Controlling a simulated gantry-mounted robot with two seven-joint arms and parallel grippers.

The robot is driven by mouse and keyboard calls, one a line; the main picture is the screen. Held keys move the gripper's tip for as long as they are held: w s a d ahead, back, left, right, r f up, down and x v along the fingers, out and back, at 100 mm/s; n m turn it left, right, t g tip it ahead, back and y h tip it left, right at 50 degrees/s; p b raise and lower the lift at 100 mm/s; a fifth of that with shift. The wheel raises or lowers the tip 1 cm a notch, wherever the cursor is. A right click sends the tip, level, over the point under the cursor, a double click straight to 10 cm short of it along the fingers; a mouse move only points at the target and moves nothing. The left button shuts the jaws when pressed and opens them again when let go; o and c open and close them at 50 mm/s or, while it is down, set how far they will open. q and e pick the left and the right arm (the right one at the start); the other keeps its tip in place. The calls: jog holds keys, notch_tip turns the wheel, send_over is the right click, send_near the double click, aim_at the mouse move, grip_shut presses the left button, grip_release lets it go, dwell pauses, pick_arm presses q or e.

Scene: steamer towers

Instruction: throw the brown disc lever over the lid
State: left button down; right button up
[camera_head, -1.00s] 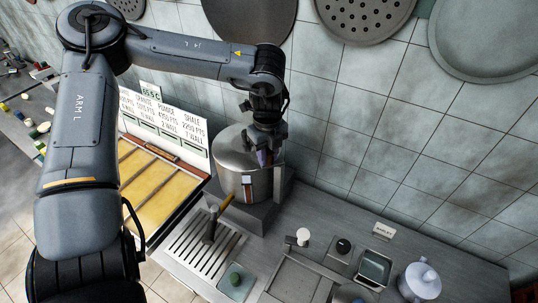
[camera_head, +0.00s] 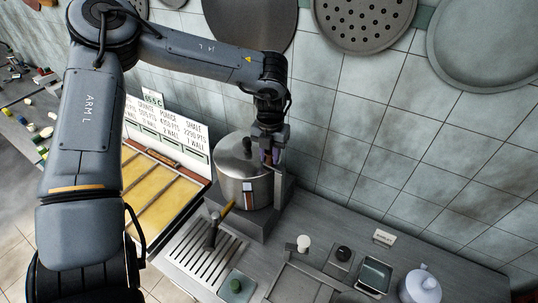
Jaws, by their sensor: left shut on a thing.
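A steel pot (camera_head: 232,186) stands on a dark block by the wall. Its lid (camera_head: 232,158) is on, with a dark knob (camera_head: 247,144) standing up from it. A small white-and-brown plate (camera_head: 248,192) shows on the pot's front. My left gripper (camera_head: 269,156) points down at the right edge of the lid. It is shut on a small part there, mostly hidden by the fingers, with a purplish patch showing. I cannot make out a brown disc, so I cannot tell for certain that the part is the lever. My right gripper is not in view.
An upright grey post (camera_head: 279,186) stands close at the pot's right. A white teapot (camera_head: 420,287) and small trays stand at the right. Metal discs hang on the wall.

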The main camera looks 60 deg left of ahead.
pick_arm(q)
jog(key=shift+w+a+m, duration=0.1)
jog(key=shift+w+m, duration=0.15)
jog(key=shift+m, duration=0.55)
jog(key=c, duration=0.9)
grip_release()
notch_tip(320, 180, up, 11)
jog(key=shift+f, duration=0.1)
